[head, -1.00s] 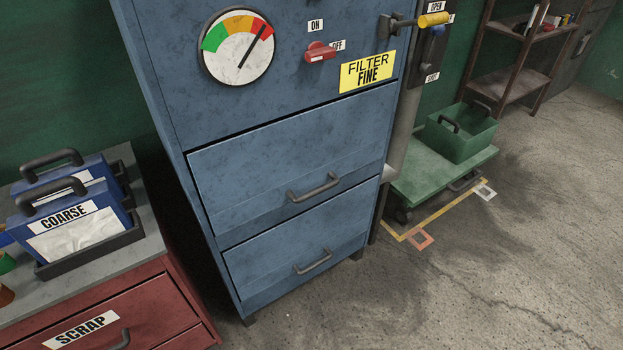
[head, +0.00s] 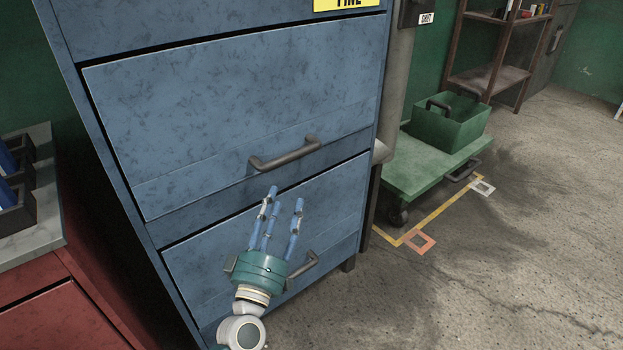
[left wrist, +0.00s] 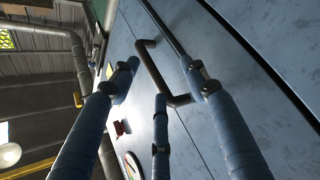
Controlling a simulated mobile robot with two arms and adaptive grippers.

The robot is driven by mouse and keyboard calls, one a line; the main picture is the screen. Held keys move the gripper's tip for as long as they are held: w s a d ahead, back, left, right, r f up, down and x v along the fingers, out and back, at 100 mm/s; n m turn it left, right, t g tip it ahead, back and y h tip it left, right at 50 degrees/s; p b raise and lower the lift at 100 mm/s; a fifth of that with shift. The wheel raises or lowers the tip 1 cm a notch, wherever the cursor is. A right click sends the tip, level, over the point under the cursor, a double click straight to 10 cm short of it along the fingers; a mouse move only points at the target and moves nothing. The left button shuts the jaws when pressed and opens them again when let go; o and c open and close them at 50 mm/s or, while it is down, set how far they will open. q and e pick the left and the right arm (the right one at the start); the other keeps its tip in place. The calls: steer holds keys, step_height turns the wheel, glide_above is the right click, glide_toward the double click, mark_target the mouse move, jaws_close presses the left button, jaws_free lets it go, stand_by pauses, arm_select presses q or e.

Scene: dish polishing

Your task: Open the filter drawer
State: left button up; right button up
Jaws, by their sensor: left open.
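The blue cabinet has two closed drawers in the head view. The upper drawer (head: 230,110) sits under a yellow label (head: 346,4), cut off by the frame's top edge. Its dark bar handle (head: 284,156) is low on its front. The lower drawer (head: 210,260) has a similar handle (head: 318,264), partly behind my gripper. My left gripper (head: 284,204) is open and empty, its blue fingers pointing up, just below the upper handle. In the left wrist view a drawer handle (left wrist: 152,68) shows between the spread fingers (left wrist: 160,68); contact cannot be told.
A red cabinet (head: 60,320) with a grey top stands at the left, close to the blue cabinet. A green cart (head: 410,170) with a green crate (head: 450,125) stands at the right beside a grey pipe. The floor at the front right is clear.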

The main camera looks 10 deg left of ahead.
mark_target(290, 161)
arm_select(q)
steer(key=shift+n+t, duration=0.6)
steer(key=shift+n, duration=0.2)
steer(key=w+r, duration=0.2)
steer(key=w, duration=0.1)
steer(key=w+r, duration=0.5)
steer(key=w, duration=0.1)
steer(key=shift+w+a+r+b, duration=0.1)
steer(key=shift+w+r+b, duration=0.15)
steer(key=shift+w+b, duration=0.15)
arm_select(e)
steer(key=shift+s+d+r, duration=0.2)
steer(key=shift+s+r, duration=0.1)
steer(key=shift+s, duration=0.2)
steer(key=shift+s+d+r, duration=0.2)
steer(key=shift+s+r, duration=0.1)
steer(key=shift+s, duration=0.2)
arm_select(q)
jaws_close()
